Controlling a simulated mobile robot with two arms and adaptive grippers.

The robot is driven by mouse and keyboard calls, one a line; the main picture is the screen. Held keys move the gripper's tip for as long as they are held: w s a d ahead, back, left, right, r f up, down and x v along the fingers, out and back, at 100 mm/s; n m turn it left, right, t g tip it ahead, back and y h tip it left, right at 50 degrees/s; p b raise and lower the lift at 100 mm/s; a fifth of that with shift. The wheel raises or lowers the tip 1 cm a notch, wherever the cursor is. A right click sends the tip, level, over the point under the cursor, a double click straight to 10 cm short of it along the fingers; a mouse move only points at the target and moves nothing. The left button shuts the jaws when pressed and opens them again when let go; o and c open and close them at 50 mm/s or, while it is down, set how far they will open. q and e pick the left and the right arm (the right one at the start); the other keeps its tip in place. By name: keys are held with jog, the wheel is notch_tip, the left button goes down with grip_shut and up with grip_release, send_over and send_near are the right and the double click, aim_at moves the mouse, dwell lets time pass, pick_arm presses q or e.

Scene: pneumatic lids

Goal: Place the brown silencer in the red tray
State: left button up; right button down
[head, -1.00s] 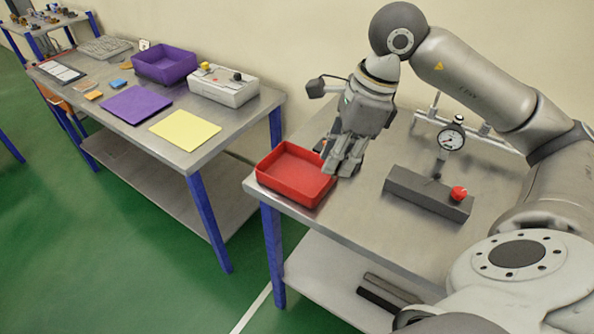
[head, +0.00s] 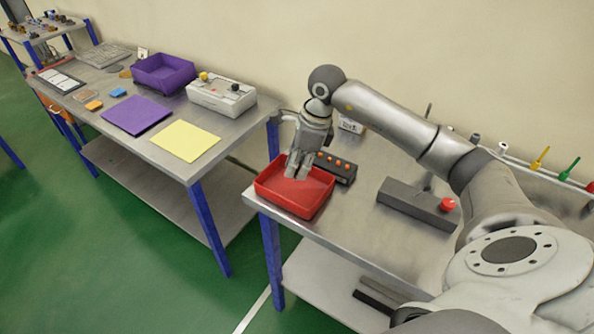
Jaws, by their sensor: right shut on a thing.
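The red tray (head: 290,205) sits at the left front corner of the near metal table (head: 340,228). My right gripper (head: 297,176) points down over the tray's back part, its fingertips at about rim height or just inside. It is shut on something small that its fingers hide. I cannot make out the brown silencer itself. The tray floor that shows looks empty. My left gripper is not in view.
A dark block with orange knobs (head: 336,167) stands just right of the tray. A dark grey press with a red button (head: 415,204) stands farther right. The left table holds a purple bin (head: 163,74), a grey control box (head: 221,97) and a yellow sheet (head: 185,139).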

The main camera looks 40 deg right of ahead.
jog(key=x, duration=0.1)
jog(key=p+x, duration=0.1)
jog(key=shift+d+f+p, duration=0.15)
jog(key=shift+f+p, duration=0.25)
jog(key=shift+f, duration=0.35)
jog(key=shift+f, duration=0.1)
jog(key=shift+f+b, duration=0.15)
jog(key=shift+b, duration=0.2)
jog(key=c, duration=1.3)
grip_release()
jog(key=shift+r, duration=0.2)
